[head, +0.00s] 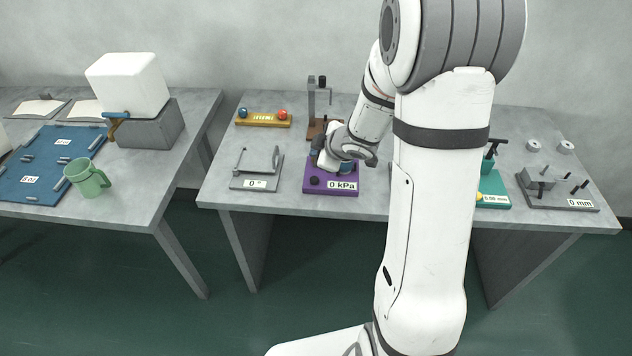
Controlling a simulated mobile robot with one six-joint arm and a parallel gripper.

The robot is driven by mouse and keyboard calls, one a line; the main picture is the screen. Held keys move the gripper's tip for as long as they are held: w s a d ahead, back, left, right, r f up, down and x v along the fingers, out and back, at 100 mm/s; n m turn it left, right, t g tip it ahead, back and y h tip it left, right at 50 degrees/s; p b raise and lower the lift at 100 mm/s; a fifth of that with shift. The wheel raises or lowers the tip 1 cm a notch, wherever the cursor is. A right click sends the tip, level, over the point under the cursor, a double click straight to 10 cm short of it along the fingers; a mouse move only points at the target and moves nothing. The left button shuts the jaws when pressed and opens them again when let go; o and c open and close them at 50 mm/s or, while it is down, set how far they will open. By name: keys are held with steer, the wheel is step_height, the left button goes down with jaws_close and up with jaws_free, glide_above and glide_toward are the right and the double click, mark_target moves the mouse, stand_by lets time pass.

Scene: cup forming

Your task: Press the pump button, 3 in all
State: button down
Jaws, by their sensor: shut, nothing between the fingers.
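The purple pump unit (322,189) stands near the front edge of the middle table. Its white display reads 0 kPa (342,185). A dark round knob or button (314,181) sits at its left front. My gripper (335,163) is shut and empty, low over the rear part of the purple unit. The wrist and gripper cover much of the unit's back. The fingertips are too small and overlapped to tell whether they touch it.
A grey gauge plate (240,183) stands left of the unit. Behind are a yellow block with blue and red balls (263,119) and a brown stand (318,128). A teal device (494,188) and a grey fixture (548,204) stand right. A green mug (88,180) is on the left table.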

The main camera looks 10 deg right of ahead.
mark_target(317, 181)
step_height(317, 181, down, 7)
steer(key=b, duration=0.6)
steer(key=shift+f, duration=0.1)
steer(key=shift+f, duration=0.15)
stand_by(1.5)
steer(key=shift+w+f, duration=0.1)
steer(key=shift+f, duration=0.15)
steer(key=shift+f+b, duration=0.55)
steer(key=shift+b, duration=0.1)
stand_by(0.5)
steer(key=shift+r, duration=0.1)
steer(key=shift+r+p, duration=0.9)
steer(key=shift+p, duration=0.15)
